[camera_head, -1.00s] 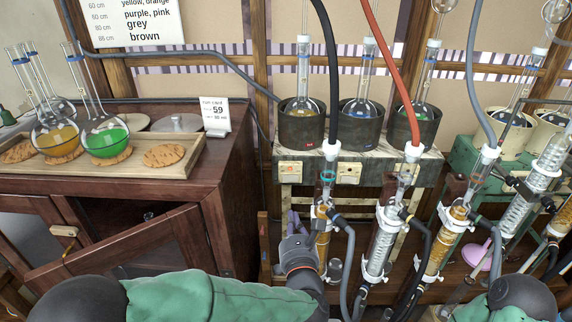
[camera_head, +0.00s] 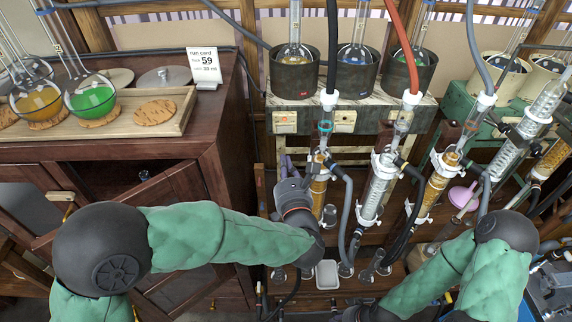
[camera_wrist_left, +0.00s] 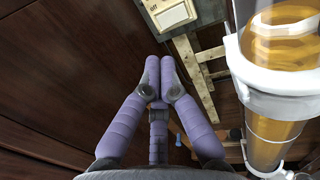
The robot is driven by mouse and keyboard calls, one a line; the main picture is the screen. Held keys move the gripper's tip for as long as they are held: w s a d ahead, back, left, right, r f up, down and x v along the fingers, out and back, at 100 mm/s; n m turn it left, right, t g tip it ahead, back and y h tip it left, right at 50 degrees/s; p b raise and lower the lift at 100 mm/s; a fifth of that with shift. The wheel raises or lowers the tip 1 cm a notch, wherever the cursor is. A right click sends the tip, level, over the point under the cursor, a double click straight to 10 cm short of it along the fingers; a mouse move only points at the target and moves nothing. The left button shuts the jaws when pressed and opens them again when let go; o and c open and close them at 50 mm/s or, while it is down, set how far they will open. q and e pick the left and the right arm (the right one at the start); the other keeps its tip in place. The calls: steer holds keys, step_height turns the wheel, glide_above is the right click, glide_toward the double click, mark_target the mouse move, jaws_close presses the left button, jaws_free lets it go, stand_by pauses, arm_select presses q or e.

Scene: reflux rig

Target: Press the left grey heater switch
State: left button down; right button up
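The left switch (camera_head: 285,122) is a small cream plate with an orange-lit patch, on the front of the stand below the left dark grey heater (camera_head: 290,78). In the left wrist view a cream switch plate (camera_wrist_left: 174,14) shows at the top, beyond the fingertips. A second switch (camera_head: 345,121) sits to its right. My left gripper (camera_head: 284,162) is below the left switch and apart from it. Its purple fingers (camera_wrist_left: 160,62) are together with nothing between them. My right arm enters at lower right; its gripper is outside the picture.
A glass column with amber coils (camera_head: 319,182) stands close right of my left gripper; it also fills the right of the wrist view (camera_wrist_left: 280,60). Hoses hang in front of the stand. A dark wooden cabinet (camera_head: 215,165) is close on the left.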

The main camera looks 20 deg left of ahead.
mark_target(278, 130)
arm_select(q)
steer(key=x, duration=1)
steer(key=shift+w+a, duration=0.15)
steer(key=shift+w, duration=0.2)
arm_select(e)
steer(key=shift+f, duration=0.25)
arm_select(q)
steer(key=shift+b, duration=0.35)
arm_select(e)
steer(key=shift+f, duration=0.1)
